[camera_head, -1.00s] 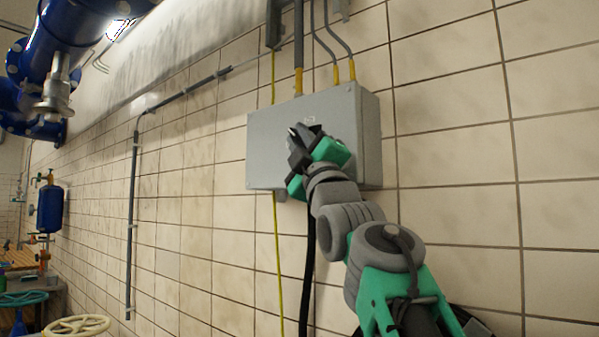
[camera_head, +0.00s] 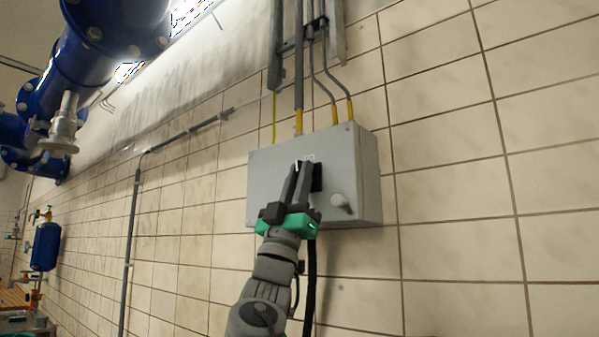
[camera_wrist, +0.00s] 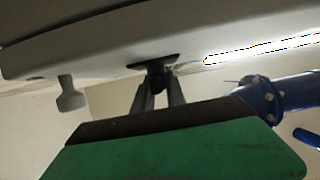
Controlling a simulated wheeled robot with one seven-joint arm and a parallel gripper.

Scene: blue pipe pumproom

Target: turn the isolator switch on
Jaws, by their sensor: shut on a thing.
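A grey switch box (camera_head: 270,165) is fixed to the tiled wall. The black isolator switch (camera_head: 318,177) is on its front face, partly hidden behind my fingers. My gripper (camera_head: 300,172) reaches up to it from below, its two grey fingers against the switch. In the wrist view, the fingertips (camera_wrist: 160,88) are shut on the dark switch knob (camera_wrist: 158,70), which stands out from the box face. The exact angle of the switch is hard to tell.
A grey key-shaped latch (camera_head: 342,203) sticks out at the box's lower right; it also shows in the wrist view (camera_wrist: 70,97). Conduits (camera_head: 299,80) enter the box from above. A black cable (camera_head: 311,275) hangs below it. Blue pipes (camera_head: 95,50) are at upper left.

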